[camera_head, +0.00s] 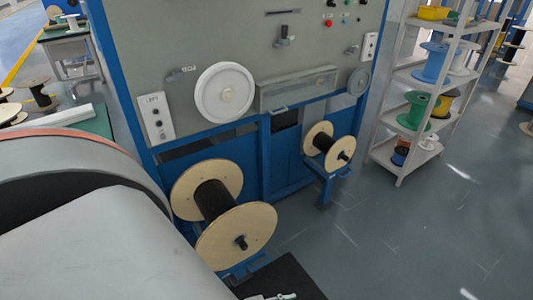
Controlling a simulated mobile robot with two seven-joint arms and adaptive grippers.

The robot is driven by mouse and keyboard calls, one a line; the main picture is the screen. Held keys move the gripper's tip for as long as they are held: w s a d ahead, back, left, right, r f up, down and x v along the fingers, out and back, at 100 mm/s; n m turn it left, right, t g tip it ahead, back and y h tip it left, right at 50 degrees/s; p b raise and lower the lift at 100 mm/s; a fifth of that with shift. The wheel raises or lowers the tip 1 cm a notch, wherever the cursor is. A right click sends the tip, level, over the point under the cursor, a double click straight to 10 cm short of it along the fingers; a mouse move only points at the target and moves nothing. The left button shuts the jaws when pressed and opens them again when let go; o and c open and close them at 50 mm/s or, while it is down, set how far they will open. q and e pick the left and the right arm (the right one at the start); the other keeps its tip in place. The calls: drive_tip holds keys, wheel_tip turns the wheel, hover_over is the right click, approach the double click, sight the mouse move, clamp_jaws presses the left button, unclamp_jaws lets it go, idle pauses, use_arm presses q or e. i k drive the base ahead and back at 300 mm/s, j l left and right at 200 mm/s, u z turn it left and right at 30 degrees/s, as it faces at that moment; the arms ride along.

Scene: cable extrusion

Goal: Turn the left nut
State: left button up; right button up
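A large wooden spool wound with black cable (215,199) sits low at the left of the machine. A dark nut or shaft end (240,242) sticks out of the middle of its near flange (256,222). A smaller wooden spool (319,141) sits to the right, with a similar dark shaft end (343,156) on its near side. I cannot make out the thread or the exact shape of either nut.
The grey and blue machine panel (185,45) stands behind the spools, with a white wheel (224,92). A shelf with coloured spools (415,75) is at the right. A black mat (290,280) with a small pale object lies at the bottom. Floor at right is clear.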

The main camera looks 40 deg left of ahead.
sight(242, 244)
drive_tip(key=i, duration=1.5)
drive_tip(key=i+u, duration=0.15)
drive_tip(key=i, duration=0.5)
drive_tip(key=i+l+u, duration=0.15)
drive_tip(key=i, duration=0.45)
drive_tip(key=u, duration=3.15)
drive_tip(key=i+l+u, duration=0.2)
drive_tip(key=u, duration=0.25)
drive_tip(key=i+l+u, duration=0.15)
drive_tip(key=l+u, duration=0.15)
drive_tip(key=u, duration=0.2)
